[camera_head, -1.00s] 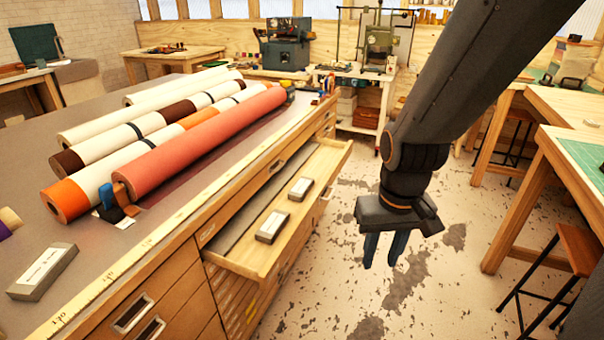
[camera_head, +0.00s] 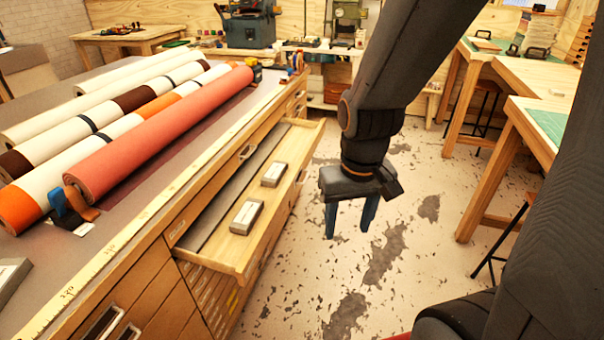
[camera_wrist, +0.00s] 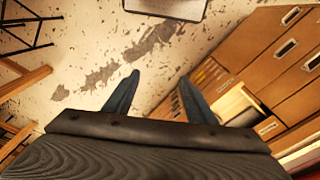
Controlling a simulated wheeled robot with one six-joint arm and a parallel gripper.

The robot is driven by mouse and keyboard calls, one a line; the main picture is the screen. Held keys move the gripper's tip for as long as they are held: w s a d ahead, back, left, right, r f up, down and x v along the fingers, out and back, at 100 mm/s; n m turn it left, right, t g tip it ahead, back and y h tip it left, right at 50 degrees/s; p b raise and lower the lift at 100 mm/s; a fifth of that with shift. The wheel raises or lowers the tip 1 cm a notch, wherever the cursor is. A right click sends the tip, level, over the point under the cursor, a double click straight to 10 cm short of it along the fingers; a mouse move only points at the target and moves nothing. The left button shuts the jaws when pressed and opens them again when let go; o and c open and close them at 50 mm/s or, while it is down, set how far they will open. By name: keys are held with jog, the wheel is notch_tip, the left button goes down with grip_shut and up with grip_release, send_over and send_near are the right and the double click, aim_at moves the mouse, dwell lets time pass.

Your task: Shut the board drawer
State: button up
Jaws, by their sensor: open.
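The board drawer (camera_head: 262,222) is pulled out from the wooden cabinet (camera_head: 150,275) under the worktop. Two small grey blocks with pale labels lie in it, a nearer block (camera_head: 246,217) and a farther block (camera_head: 273,174). My gripper (camera_head: 347,236) points down over the floor, to the right of the drawer and apart from it. Its two blue fingers are spread with nothing between them. In the wrist view the gripper (camera_wrist: 157,82) also shows empty, with a pale corner of an open drawer (camera_wrist: 238,104) to its right.
Several long rolls, including a red roll (camera_head: 160,132), lie on the worktop. Wooden tables (camera_head: 520,110) and a stool stand at the right. The speckled floor (camera_head: 395,255) between cabinet and tables is clear.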

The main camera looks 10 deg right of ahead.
jog(key=f+m+b, duration=0.1)
jog(key=f+m+g+b, duration=0.1)
jog(key=f, duration=0.1)
jog(key=f+m+y+b, duration=0.1)
jog(key=f+b, duration=0.1)
jog(key=shift+d+f+g, duration=0.15)
jog(key=shift+d+g, duration=0.1)
jog(key=shift+g, duration=0.15)
jog(key=c, duration=1.1)
jog(key=f+m+b, duration=0.1)
jog(key=f+m+y+b, duration=0.1)
jog(key=f+m+g+y+b, duration=0.1)
jog(key=f+b, duration=0.1)
jog(key=shift+w+a, duration=0.4)
grip_shut()
jog(key=m+t+y+b, duration=1.1)
jog(key=m+y+b, duration=0.2)
jog(key=m+b, duration=0.6)
send_near(292, 190)
jog(key=shift+n, duration=0.5)
jog(key=b+x, duration=0.1)
jog(key=x, duration=0.1)
jog(key=b+x, duration=0.1)
jog(key=x, duration=0.1)
jog(key=b+x, duration=0.1)
jog(key=x, duration=0.1)
jog(key=shift+a+r, duration=0.25)
jog(key=shift+r, duration=0.05)
